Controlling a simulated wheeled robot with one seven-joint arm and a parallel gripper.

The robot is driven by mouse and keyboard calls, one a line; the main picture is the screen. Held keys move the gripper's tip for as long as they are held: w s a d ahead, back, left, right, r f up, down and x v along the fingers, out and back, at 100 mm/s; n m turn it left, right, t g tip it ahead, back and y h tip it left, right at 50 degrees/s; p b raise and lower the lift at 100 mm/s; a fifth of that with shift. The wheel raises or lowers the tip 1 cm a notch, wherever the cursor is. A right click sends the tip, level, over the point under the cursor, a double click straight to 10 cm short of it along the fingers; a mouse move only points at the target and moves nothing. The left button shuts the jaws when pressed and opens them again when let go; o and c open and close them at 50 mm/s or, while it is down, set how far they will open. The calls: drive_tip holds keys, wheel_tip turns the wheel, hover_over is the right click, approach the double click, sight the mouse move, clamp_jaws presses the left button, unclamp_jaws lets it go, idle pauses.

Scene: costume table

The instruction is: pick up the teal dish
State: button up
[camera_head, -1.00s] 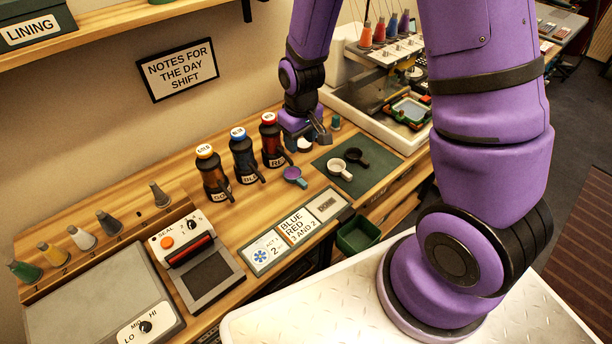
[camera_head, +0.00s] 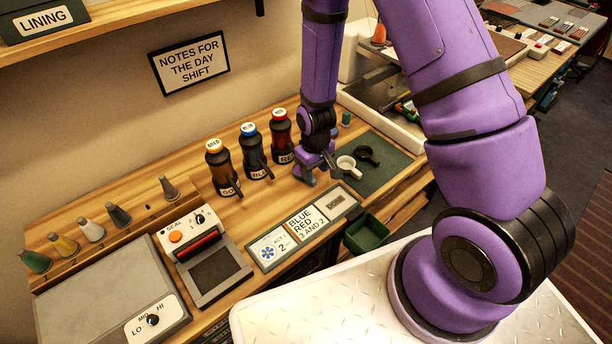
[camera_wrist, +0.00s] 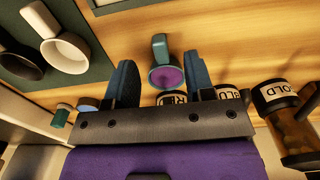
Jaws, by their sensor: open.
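The teal dish (camera_wrist: 165,77) has a purple inside and a short teal handle. In the wrist view it lies on the wooden table between the two fingers of my gripper (camera_wrist: 161,72), with its handle pointing away from the palm. My gripper is open, one finger on each side of the dish, with a gap on both sides. In the head view my gripper (camera_head: 322,176) is low over the table, in front of the red-capped bottle, and it mostly hides the dish there. I cannot tell the exact height of the fingertips.
A white cup (camera_head: 347,166) and a black cup (camera_head: 366,154) sit on a dark green mat (camera_head: 392,167) close to the right. Gold (camera_head: 219,168), blue (camera_head: 253,152) and red (camera_head: 281,136) bottles stand behind and left. A label panel (camera_head: 305,226) lies in front.

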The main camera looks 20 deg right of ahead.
sight(314, 181)
drive_tip(key=shift+w+f, duration=0.1)
drive_tip(key=shift+f, duration=2.45)
clamp_jaws()
